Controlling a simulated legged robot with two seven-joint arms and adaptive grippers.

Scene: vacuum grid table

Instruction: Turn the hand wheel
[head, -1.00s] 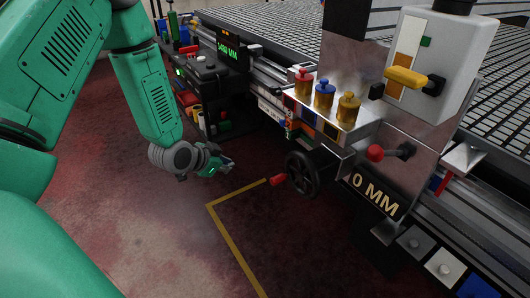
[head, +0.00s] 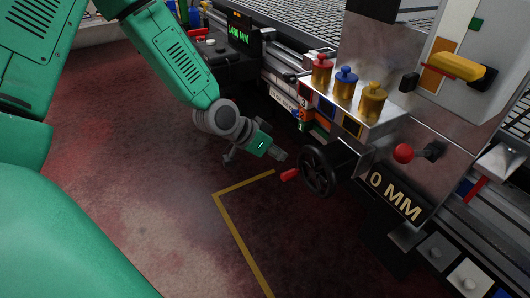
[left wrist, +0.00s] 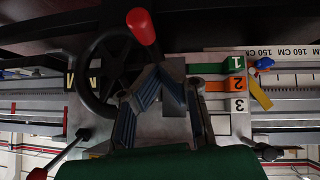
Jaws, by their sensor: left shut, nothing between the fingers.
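The black hand wheel (head: 319,172) is on the side of the machine in the head view, with a red handle (head: 290,175) sticking out from its rim toward the lower left. My left gripper (head: 281,155) is just left of the wheel, above the red handle, shut and empty. In the left wrist view the wheel (left wrist: 84,80) shows behind my left gripper's fingers (left wrist: 162,75), and the red handle (left wrist: 142,26) is just beyond the fingertips. My right gripper is not in view.
Red, blue and yellow knobs (head: 346,80) stand on the ledge above the wheel. A red ball lever (head: 404,153) and the "0 MM" display (head: 396,196) are to its right. Open floor with a yellow line (head: 240,236) lies at the lower left.

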